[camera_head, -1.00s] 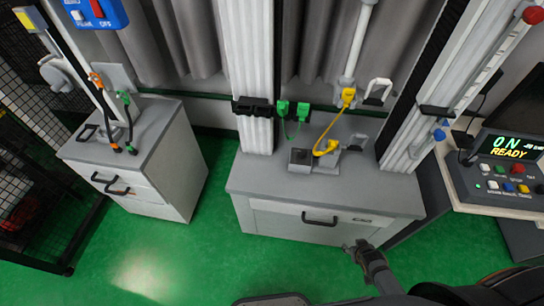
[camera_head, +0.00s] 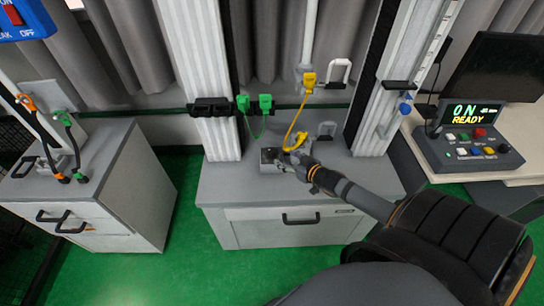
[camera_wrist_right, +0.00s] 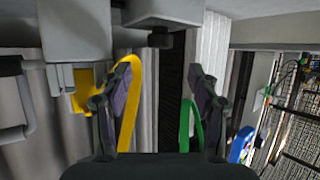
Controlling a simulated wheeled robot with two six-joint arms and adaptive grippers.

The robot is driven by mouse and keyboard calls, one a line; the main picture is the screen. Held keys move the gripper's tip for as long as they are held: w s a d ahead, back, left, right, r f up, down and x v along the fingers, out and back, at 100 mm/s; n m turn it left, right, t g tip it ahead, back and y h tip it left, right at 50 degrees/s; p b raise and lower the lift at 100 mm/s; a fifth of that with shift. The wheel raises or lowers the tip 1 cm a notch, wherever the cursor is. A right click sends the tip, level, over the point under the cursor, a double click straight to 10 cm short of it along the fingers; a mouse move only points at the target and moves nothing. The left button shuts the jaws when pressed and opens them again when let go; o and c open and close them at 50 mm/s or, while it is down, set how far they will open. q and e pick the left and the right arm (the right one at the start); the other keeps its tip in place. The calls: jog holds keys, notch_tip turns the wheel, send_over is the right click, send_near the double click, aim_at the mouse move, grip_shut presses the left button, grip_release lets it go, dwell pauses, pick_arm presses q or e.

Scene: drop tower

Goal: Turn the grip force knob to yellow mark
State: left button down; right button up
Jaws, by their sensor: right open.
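My right gripper (camera_head: 292,164) reaches in over the middle cabinet, close to a small grey block (camera_head: 269,158) and a yellow connector at the block's right. In the right wrist view the gripper (camera_wrist_right: 162,72) is open, with nothing between its fingers. A short dark knob-like part (camera_wrist_right: 160,38) sticks out from a grey block (camera_wrist_right: 172,10), just beyond the fingertips and apart from them. I cannot tell for sure that it is the grip force knob. No yellow mark can be made out on it. My left gripper is not in view.
A yellow cable (camera_head: 293,127) hangs close to my right gripper; it also shows beside a finger in the wrist view (camera_wrist_right: 128,105). Green plugs (camera_head: 265,101) hang behind. A control box (camera_head: 471,142) reading "ON READY" stands right. Another cabinet (camera_head: 130,190) stands left.

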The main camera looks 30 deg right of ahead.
aim_at(274, 152)
jog(key=b+x, duration=0.7)
jog(key=x, duration=0.1)
jog(key=shift+w+f, duration=0.15)
jog(key=shift+f, duration=0.15)
jog(key=shift+w, duration=0.2)
